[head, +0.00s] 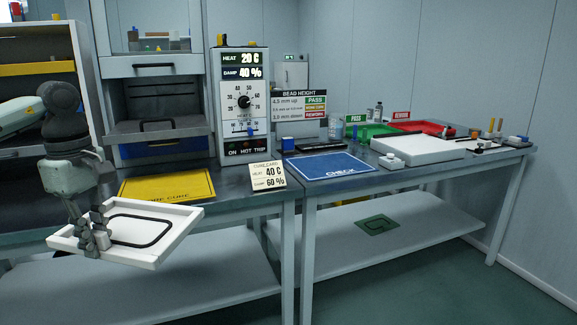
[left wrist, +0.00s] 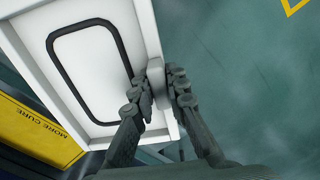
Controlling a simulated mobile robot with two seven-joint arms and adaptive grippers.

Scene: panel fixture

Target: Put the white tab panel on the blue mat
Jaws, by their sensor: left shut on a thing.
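The white tab panel (head: 142,231) has a raised rim and a black rounded bead loop on its face. My left gripper (head: 98,238) is shut on the panel's tab, and holds the panel in the air in front of the left bench, slightly tilted. In the left wrist view the fingers (left wrist: 160,90) close on the small tab at the edge of the panel (left wrist: 92,65). The blue mat (head: 322,166), marked CHECK, lies bare on the right bench, to the right of the panel and apart from it. My right gripper is not in view.
A yellow mat (head: 166,187) lies on the left bench behind the panel, before the oven-like cabinet (head: 157,100). A small cure card (head: 268,176) stands at the blue mat's left. A white slab (head: 418,150), green tray (head: 370,130) and red tray (head: 420,127) sit farther right.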

